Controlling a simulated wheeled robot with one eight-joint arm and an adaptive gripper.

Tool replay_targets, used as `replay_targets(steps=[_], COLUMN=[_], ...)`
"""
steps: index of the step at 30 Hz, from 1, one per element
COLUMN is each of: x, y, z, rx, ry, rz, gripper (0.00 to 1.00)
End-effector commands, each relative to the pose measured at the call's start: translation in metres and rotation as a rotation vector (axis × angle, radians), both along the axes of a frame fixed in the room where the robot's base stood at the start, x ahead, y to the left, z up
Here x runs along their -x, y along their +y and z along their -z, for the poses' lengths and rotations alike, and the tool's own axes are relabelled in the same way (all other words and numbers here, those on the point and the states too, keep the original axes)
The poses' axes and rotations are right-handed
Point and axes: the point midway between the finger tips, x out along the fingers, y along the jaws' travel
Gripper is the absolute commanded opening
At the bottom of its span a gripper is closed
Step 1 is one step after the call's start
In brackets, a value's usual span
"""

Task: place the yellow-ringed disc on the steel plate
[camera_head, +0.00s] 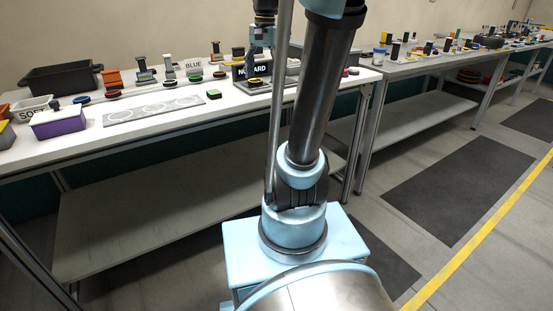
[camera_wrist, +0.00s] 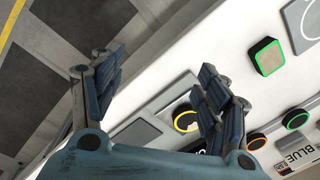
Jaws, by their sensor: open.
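The yellow-ringed disc (camera_head: 254,82) lies near the right end of the white table, below my gripper. In the wrist view the disc (camera_wrist: 183,122) is dark with a yellow rim, partly hidden behind the right-hand finger. A grey surface shows around it; I cannot tell whether this is a separate plate. A flat grey plate with ring outlines (camera_head: 155,107) lies further left on the table, and its corner shows at the upper right of the wrist view (camera_wrist: 302,22). Which is the steel plate is unclear. My gripper (camera_wrist: 162,62) is open and empty, above the table edge.
A green-rimmed dark block (camera_wrist: 268,56) sits between the disc and the ringed plate. Several discs with orange and green rims stand by the BLUE sign (camera_head: 194,66). A purple box (camera_head: 58,122) and black bin (camera_head: 62,77) are at the left. A second table (camera_head: 400,68) stands right.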

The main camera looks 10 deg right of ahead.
Motion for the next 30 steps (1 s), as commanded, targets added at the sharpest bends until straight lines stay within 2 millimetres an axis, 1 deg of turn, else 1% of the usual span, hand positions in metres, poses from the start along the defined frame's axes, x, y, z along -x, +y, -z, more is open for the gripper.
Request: replay_targets(steps=[1, 6, 11, 15, 18, 21, 24, 27, 30], x=[0.017, 0.065, 0.107, 0.142, 0.164, 0.183, 0.195, 0.203, 0.206], y=[0.001, 0.003, 0.004, 0.004, 0.004, 0.003, 0.003, 0.001, 0.001], z=[0.011, 0.048, 0.088, 0.127, 0.156, 0.182, 0.202, 0.214, 0.22], rx=[0.005, 0.026, 0.051, 0.075, 0.093, 0.109, 0.123, 0.132, 0.136], ry=[-0.011, -0.05, -0.085, -0.114, -0.135, -0.15, -0.163, -0.169, -0.173], rz=[-0.037, -0.174, -0.302, -0.414, -0.491, -0.56, -0.613, -0.645, -0.661], gripper=[0.68, 0.68, 0.68, 0.68, 0.68, 0.68, 0.68, 0.68, 0.68])
